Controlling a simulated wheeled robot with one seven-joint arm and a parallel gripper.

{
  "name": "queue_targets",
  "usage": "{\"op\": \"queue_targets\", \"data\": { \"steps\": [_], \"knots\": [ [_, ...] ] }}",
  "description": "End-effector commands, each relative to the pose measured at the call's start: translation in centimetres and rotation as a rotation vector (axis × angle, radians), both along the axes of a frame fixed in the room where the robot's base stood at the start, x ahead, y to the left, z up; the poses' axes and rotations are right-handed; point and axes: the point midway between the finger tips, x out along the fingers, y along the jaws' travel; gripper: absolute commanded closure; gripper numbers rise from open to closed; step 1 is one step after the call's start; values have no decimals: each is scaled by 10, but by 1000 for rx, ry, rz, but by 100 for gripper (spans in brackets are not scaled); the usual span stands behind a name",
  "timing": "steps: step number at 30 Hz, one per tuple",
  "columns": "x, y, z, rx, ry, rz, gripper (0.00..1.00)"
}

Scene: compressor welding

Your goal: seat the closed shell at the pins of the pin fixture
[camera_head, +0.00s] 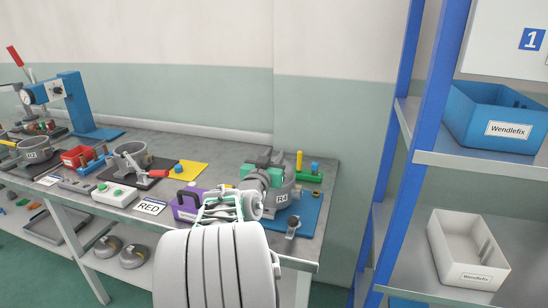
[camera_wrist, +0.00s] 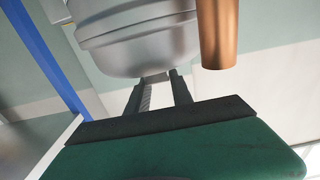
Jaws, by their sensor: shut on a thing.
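The closed grey shell (camera_head: 283,198), labelled R4, is at the right end of the bench, over a blue plate (camera_head: 305,220) that appears to be the pin fixture. Its pins are hidden, and I cannot tell whether the shell touches the plate. In the wrist view the shell (camera_wrist: 135,35) fills the top, with a seam band around it and a copper tube (camera_wrist: 217,35) at its right. My green gripper (camera_wrist: 160,90) is shut on the shell, its two dark fingers meeting the shell's edge. In the head view my gripper (camera_head: 266,160) is beside the shell, its fingertips unclear.
A purple box (camera_head: 188,203) stands left of the shell. A green block with a yellow post (camera_head: 299,160) is behind it. A small metal clamp (camera_head: 292,228) is at the plate's front. A blue-posted shelf (camera_head: 425,120) with bins rises to the right.

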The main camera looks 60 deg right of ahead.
Motion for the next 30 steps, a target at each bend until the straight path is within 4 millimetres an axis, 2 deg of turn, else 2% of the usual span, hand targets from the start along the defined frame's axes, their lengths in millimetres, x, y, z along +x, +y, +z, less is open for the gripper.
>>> {"op": "queue_targets", "data": {
  "steps": [14, 15, 24, 30],
  "knots": [
    [0, 0, -10, -5, -3, 0, 100],
    [0, 0, -9, -6, -3, 0, 71],
    [0, 0, -10, -2, -1, 0, 47],
    [0, 0, -14, 4, 2, 0, 47]
  ]
}}
